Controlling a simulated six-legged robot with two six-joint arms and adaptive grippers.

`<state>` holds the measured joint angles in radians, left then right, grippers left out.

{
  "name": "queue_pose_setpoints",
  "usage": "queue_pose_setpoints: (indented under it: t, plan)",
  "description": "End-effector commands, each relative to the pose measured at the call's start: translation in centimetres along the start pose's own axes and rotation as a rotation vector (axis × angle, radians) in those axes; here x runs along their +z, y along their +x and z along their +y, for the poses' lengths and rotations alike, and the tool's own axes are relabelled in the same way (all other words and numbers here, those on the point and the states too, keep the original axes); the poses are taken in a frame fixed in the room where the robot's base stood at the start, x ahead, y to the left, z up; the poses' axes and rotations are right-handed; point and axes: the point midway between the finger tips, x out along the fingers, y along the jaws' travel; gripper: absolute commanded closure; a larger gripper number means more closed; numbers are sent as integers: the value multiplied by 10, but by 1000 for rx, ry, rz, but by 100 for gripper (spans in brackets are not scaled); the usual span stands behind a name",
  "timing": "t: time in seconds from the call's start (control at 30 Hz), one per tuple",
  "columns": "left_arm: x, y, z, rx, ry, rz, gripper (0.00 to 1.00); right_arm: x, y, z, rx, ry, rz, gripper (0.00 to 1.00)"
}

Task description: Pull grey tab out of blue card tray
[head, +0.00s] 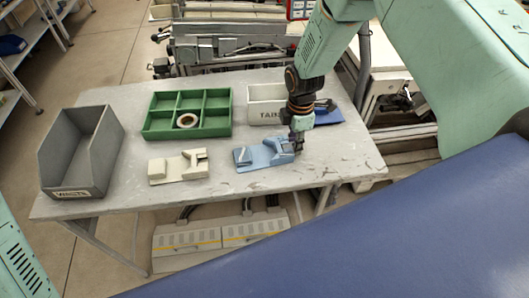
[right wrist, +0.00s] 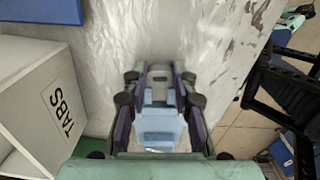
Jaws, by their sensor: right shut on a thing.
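The blue card tray (head: 268,157) lies on the table, right of centre, with a raised block at each end. A dark grey piece shows in its left block. My right gripper (head: 298,147) points down at the tray's right end. In the right wrist view, the gripper (right wrist: 160,82) is shut with its fingers on either side of a small grey piece, which I take for the grey tab (right wrist: 158,75). The light blue tray (right wrist: 159,126) lies just below it in that picture. The fingers hide much of the tab in the head view. My left gripper is out of view.
A white bin (head: 262,92) marked TABS stands behind the tray, with a blue item (head: 328,117) at its right. A cream tray (head: 180,168) lies left of the blue one. A green divided box (head: 159,127) and a grey bin (head: 65,150) stand further left.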

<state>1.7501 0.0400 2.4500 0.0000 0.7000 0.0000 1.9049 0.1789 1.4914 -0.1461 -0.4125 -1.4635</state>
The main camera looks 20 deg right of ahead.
Motion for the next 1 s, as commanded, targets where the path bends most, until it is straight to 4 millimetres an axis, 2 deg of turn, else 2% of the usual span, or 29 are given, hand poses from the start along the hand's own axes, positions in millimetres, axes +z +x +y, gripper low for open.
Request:
queue_pose_setpoints:
  t: [0.17,0.2,0.5,0.83,1.0]
  plan:
    - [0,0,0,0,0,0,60,0,0,0,0,0,0,100]
    - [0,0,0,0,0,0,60,0,0,0,0,0,0,72]
    - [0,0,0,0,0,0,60,0,0,0,0,0,0,47]
    - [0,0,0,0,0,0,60,0,-3,0,1,0,0,47]
    - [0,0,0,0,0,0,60,0,-24,2,4,1,1,47]
